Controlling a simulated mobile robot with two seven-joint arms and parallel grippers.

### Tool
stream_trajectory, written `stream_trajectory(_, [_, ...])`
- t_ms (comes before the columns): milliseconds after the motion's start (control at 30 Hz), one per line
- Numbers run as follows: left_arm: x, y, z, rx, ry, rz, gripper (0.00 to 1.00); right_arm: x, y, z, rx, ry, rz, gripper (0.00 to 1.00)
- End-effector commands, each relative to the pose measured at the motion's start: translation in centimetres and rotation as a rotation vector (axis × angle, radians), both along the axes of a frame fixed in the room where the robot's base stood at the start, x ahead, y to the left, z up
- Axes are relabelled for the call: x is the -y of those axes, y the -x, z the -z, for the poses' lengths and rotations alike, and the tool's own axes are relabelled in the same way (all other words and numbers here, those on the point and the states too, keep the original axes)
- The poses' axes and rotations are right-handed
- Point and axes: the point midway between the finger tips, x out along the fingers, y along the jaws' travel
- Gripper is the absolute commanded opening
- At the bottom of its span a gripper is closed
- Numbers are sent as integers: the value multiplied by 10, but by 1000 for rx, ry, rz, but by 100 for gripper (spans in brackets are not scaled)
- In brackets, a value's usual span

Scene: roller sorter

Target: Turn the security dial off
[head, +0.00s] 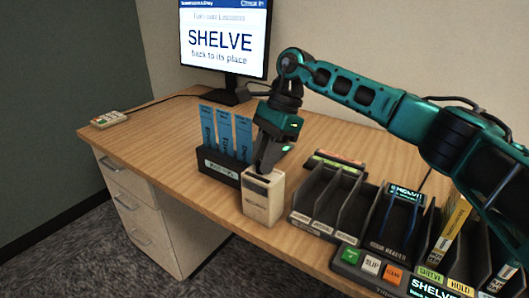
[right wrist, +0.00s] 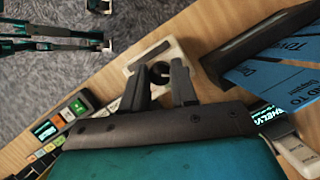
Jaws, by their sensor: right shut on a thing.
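The security dial seems to be the dark round knob (right wrist: 159,72) on top of a small beige box. The beige box (head: 258,208) stands upright at the table's front edge in the head view, and its corner shows in the right wrist view (right wrist: 143,62). My right gripper (head: 264,168) points down onto the top of the box. In the right wrist view its two dark fingers (right wrist: 160,76) are on either side of the knob, shut on it. The knob's pointer and markings are hidden or too small to read. My left gripper cannot be made out.
A dark holder (head: 221,170) with blue folders stands just left of the box. Dark sorting trays (head: 325,200) and a button panel (head: 365,268) lie to the right. A monitor (head: 224,40) reads "SHELVE". The table's left part is clear except for a small keypad (head: 109,119).

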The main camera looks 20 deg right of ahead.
Motion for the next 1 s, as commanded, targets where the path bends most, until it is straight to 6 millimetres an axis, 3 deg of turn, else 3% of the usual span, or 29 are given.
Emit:
stream_trajectory(533, [2,-3,-3,5,6,-3,43,0,0,0,1,1,-27,0])
stream_trajectory(567, [2,-3,-3,5,5,-2,43,0,0,0,1,1,-27,30])
stream_trajectory(600, [1,-3,-3,5,5,-2,43,0,0,0,1,1,-27,34])
stream_trajectory(800, [0,-2,-2,4,-1,1,43,0,0,0,1,1,-26,52])
stream_trajectory(1000, [-1,-2,-2,4,-4,3,43,0,0,0,1,1,-26,52])
